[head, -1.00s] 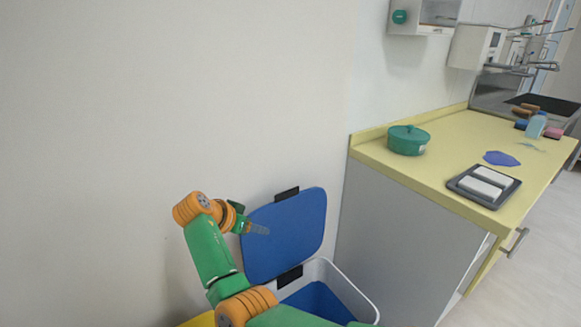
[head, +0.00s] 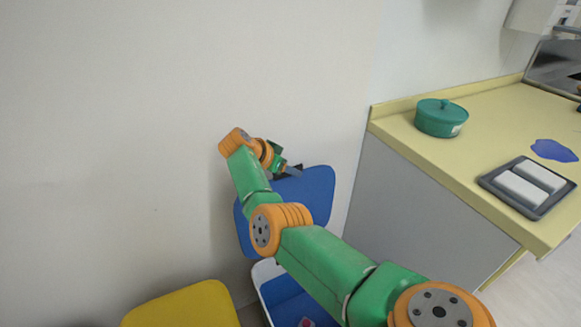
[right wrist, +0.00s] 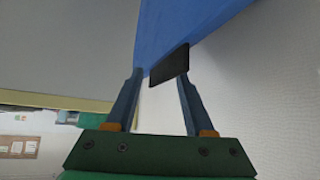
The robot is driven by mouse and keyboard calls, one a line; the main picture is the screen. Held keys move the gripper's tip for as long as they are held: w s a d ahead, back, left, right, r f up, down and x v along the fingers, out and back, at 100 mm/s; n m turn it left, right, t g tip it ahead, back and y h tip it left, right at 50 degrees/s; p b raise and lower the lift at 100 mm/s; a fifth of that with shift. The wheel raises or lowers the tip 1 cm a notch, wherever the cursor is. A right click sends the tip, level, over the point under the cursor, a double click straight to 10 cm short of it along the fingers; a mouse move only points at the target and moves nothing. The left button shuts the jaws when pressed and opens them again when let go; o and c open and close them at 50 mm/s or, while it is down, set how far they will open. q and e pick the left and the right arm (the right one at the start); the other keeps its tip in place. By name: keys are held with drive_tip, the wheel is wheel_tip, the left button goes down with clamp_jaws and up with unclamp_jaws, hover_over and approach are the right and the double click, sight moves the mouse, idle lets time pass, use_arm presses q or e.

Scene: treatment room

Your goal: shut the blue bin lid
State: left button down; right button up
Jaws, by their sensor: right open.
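The blue bin lid (head: 305,195) stands raised, tilted up against the wall side, above the white-rimmed bin (head: 264,272). The bin's inside (head: 285,295) is blue and partly hidden by my right arm. My right gripper (head: 288,170) is at the lid's upper edge. In the right wrist view, my right gripper (right wrist: 161,82) is open, and the lid (right wrist: 185,25) with its black tab (right wrist: 169,65) shows just beyond and between the fingertips. I cannot tell whether they touch. My left gripper is not in view.
A yellow lid or surface (head: 182,306) is at the lower left, beside the bin. A yellow-topped counter (head: 470,140) stands on the right, with a green pot (head: 441,119) and a grey tray (head: 530,188) on it. The wall is close behind the bin.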

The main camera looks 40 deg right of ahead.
drive_tip(key=shift+d+f, duration=0.35)
drive_tip(key=shift+f, duration=0.05)
drive_tip(key=shift+r, duration=0.1)
clamp_jaws()
idle(1.0)
